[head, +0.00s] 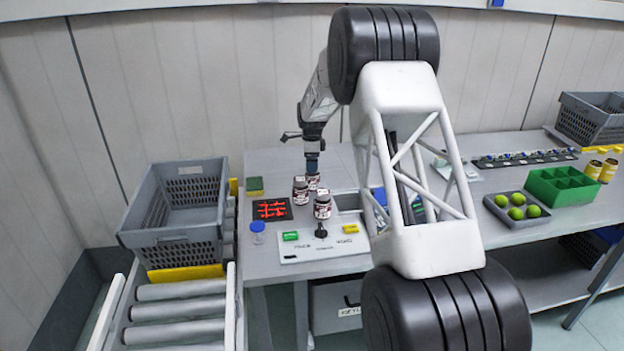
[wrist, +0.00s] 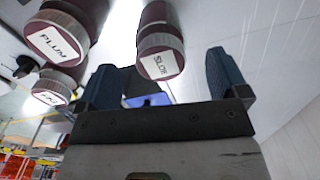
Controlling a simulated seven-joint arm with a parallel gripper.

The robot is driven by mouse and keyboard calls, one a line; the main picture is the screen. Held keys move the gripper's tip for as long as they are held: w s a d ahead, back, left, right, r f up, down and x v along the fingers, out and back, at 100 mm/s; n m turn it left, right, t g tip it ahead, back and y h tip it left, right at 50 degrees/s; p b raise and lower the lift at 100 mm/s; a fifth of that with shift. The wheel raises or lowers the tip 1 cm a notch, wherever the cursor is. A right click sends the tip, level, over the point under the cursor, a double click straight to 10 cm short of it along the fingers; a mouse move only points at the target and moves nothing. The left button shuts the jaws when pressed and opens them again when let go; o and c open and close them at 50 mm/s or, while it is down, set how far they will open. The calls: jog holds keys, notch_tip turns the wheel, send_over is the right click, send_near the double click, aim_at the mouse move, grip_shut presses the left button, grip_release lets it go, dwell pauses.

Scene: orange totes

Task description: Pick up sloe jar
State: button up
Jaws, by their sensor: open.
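The sloe jar (wrist: 160,54) has a dark red body and a white "SLOE" label, and shows at the top middle of the wrist view. My gripper (head: 312,166) is open, with one blue finger on either side of the sloe jar in the wrist view. I cannot tell whether a finger touches it. In the head view my gripper points down over the rear jar (head: 313,182), which appears to be the sloe jar; its label is not readable there. The plum jar (wrist: 60,40) and a third, partly readable jar (wrist: 54,88) stand to the left in the wrist view.
Two similar jars (head: 301,192) (head: 322,207) stand close in front of the rear one. A black tray with red parts (head: 272,209) lies left of them. A grey tote (head: 172,240) stands further left. A white panel (head: 325,246) is in front.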

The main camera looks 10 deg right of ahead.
jog(key=shift+f, duration=2.6)
jog(key=c, duration=1.2)
jog(key=shift+r, duration=0.1)
jog(key=shift+c, duration=0.2)
jog(key=shift+r, duration=4.95)
